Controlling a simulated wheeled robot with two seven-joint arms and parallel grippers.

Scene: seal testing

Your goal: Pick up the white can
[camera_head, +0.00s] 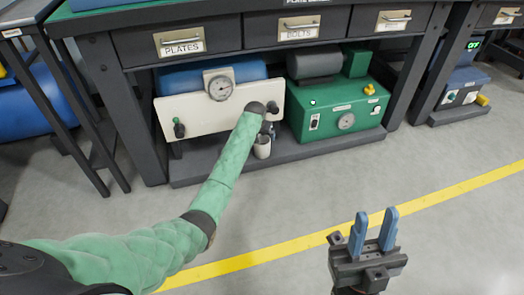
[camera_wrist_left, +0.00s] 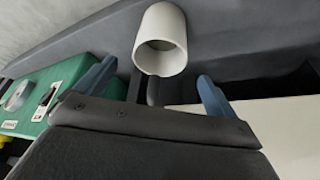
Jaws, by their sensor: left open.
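The white can (camera_head: 262,149) is a small open-topped cylinder at the front of the low grey shelf, below the cream panel. In the left wrist view the white can (camera_wrist_left: 163,22) shows its open end toward the camera, ahead of and between my finger tips. My left gripper (camera_wrist_left: 155,84) is open, with blue fingers spread and nothing between them. In the head view the left gripper (camera_head: 269,128) is just above the can and partly hidden by my green-sleeved arm. My right gripper (camera_head: 376,213) is open and empty over the floor at lower right.
The cream panel (camera_head: 190,112) with gauge and knobs stands behind the can. A green machine (camera_head: 335,115) stands to its right. The grey low shelf (camera_head: 215,172) runs under a workbench with labelled drawers (camera_head: 180,42). The floor in front is clear, crossed by a yellow line (camera_head: 300,243).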

